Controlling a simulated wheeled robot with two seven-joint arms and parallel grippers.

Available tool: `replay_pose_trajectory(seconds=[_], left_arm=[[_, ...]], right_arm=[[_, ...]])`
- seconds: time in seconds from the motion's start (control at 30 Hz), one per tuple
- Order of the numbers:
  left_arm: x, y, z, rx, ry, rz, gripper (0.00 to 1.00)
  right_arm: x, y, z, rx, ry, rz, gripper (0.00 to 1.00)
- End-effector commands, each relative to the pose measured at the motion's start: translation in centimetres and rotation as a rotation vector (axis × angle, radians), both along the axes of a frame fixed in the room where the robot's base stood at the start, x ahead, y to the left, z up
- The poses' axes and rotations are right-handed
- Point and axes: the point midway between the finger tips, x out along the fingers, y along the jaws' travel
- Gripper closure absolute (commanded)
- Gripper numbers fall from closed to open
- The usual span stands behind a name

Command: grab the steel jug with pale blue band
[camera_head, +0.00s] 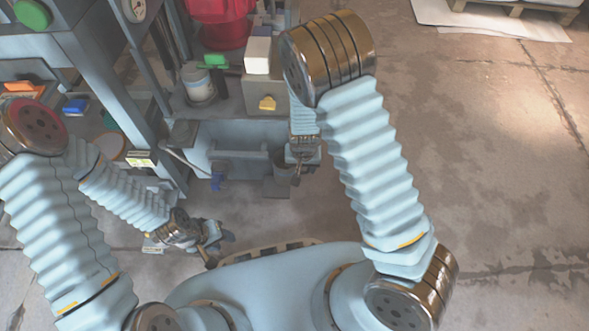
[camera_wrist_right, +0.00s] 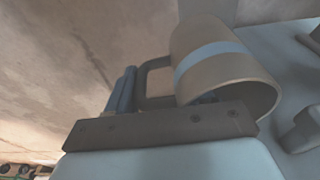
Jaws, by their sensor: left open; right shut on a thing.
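The steel jug (camera_wrist_right: 215,62) with the pale blue band shows large in the right wrist view, tilted in the picture, with its round open end toward the lower right. My right gripper (camera_wrist_right: 160,100) is shut on the jug's dark handle (camera_wrist_right: 150,82). In the head view, my right gripper (camera_head: 303,158) is at the front right of the press, and the jug beside it is small and mostly hidden. My left gripper (camera_head: 212,240) is open and empty, low in front of the press frame.
The grey press frame (camera_head: 110,75) fills the upper left. A lever (camera_head: 185,162) juts out below. The concrete floor (camera_head: 490,130) at right is clear.

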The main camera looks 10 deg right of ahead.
Motion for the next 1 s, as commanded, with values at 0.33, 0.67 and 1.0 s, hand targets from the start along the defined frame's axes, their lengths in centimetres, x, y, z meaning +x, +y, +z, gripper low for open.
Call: replay_pose_trajectory(seconds=[0.33, 0.67, 1.0], left_arm=[[-0.1, 0.0, 1.3, 0.000, 0.002, -0.002, 0.57], [0.0, 0.0, 1.9, 0.001, 0.001, 0.000, 0.57], [0.0, 0.1, 2.2, 0.002, 0.000, 0.000, 0.57]], right_arm=[[-1.3, -4.0, 3.6, 0.002, 0.000, -0.004, 0.97], [-2.3, -7.7, 5.3, 0.001, -0.001, -0.004, 0.97], [-3.0, -9.9, 6.2, 0.001, 0.000, -0.001, 0.97]])
